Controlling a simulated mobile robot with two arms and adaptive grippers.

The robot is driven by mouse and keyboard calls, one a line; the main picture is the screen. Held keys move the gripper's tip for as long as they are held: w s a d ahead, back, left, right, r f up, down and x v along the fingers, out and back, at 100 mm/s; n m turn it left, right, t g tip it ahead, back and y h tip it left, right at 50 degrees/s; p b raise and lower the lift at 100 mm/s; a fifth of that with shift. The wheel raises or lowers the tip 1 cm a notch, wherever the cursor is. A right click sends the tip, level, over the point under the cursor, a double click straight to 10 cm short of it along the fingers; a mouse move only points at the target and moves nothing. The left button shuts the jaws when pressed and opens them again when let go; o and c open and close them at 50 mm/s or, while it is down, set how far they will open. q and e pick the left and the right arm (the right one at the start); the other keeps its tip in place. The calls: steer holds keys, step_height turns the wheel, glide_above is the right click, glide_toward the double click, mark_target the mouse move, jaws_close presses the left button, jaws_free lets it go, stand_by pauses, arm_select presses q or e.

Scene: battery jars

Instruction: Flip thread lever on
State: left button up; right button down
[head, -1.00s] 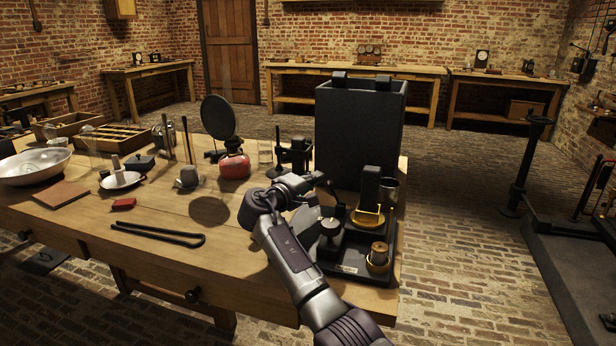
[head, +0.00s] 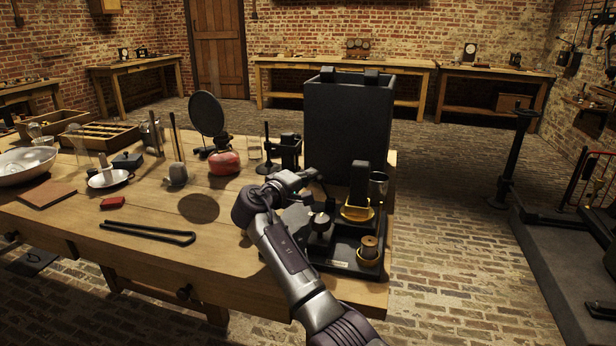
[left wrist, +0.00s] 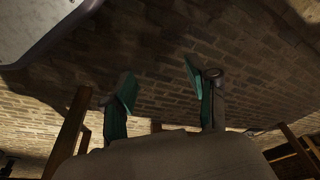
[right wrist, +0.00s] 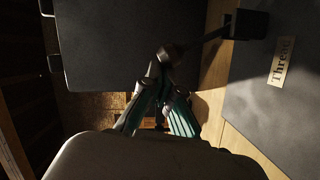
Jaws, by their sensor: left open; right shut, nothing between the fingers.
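In the right wrist view, a dark lever (right wrist: 207,39) with a rounded knob at its end runs from a black block (right wrist: 250,24). A brass-coloured label reading "Thread" (right wrist: 282,60) is on the grey panel beside it. My right gripper (right wrist: 160,88) is shut and empty, with its fingertips close to the knob; I cannot tell whether they touch. In the head view my right gripper (head: 312,179) is in front of the tall black box (head: 348,120), and the lever is hard to make out. My left gripper (left wrist: 162,92) is open and empty, seen only in the left wrist view.
A black base (head: 337,256) with brass fittings stands at the workbench's right front corner, close to my right arm. A red flask (head: 223,160), a round black disc (head: 206,113) and a black rod tool (head: 148,232) are to the left.

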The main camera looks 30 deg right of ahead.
steer(key=shift+s+d+r+m, duration=0.2)
steer(key=shift+s+r+m, duration=0.05)
steer(key=shift+m, duration=0.15)
arm_select(q)
steer(key=s+f+p, duration=0.3)
steer(key=s+f, duration=0.1)
steer(key=f, duration=0.6)
steer(key=shift+s+a+g, duration=0.15)
steer(key=shift+a+g, duration=0.1)
steer(key=shift+g, duration=0.05)
arm_select(e)
steer(key=s+d+m+y, duration=0.1)
steer(key=m, duration=0.1)
steer(key=s+d+r+m, duration=0.1)
steer(key=s+d+m+y, duration=0.1)
steer(key=m, duration=0.1)
steer(key=shift+s+d+r+m+t+y, duration=0.1)
steer(key=shift+s+r+m+t+y, duration=0.1)
steer(key=shift+s+m+t+y, duration=0.15)
steer(key=shift+s+a, duration=0.1)
steer(key=shift+a, duration=0.15)
steer(key=v, duration=1.1)
steer(key=shift+s+a, duration=0.2)
steer(key=shift+s, duration=0.05)
steer(key=shift+r, duration=0.1)
